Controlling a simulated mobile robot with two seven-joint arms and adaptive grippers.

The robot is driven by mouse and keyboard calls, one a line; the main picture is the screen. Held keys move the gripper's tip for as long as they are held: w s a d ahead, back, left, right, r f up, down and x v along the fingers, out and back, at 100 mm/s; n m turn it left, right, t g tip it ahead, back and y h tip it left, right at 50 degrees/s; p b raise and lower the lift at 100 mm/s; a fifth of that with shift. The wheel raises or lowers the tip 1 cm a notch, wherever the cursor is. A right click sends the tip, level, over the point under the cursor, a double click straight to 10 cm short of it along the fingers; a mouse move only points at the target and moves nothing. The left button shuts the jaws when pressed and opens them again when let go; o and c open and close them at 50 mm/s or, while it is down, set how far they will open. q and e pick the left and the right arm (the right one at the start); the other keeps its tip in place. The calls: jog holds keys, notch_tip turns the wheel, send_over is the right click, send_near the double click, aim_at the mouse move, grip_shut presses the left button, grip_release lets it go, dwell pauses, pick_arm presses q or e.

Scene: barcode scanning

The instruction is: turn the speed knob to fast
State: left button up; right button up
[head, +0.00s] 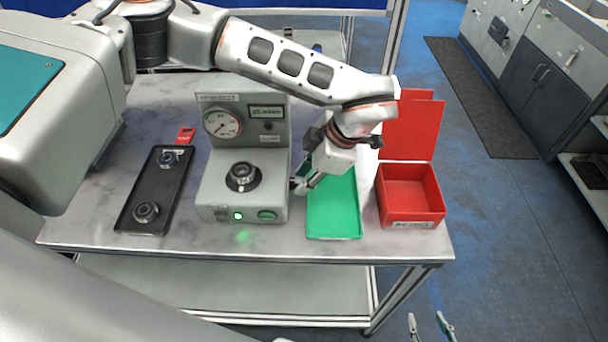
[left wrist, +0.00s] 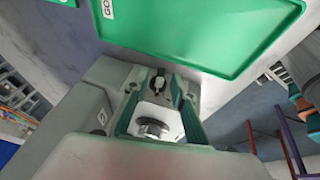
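The grey test machine (head: 215,190) stands on the table, with a dial gauge on its upright panel and a dark ring-shaped part on its base. My left gripper (head: 299,186) is at the machine's right side, pointing down and left at it. In the left wrist view, a small dark knob with a white pointer (left wrist: 158,86) shows between the spread fingertips of my left gripper (left wrist: 158,92). Gaps seem to remain beside the knob; contact cannot be told. In the head view the knob is hidden. My right gripper (head: 430,325) is open and empty at the bottom edge.
A green tray (head: 335,222) lies right of the machine, close to my left gripper. A red open bin (head: 410,205) stands further right. A black tray (head: 150,190) with two ring-shaped parts and a small red tag (head: 185,135) lie left of the machine.

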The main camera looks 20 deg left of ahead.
pick_arm(q)
jog(key=shift+f, duration=0.1)
grip_shut()
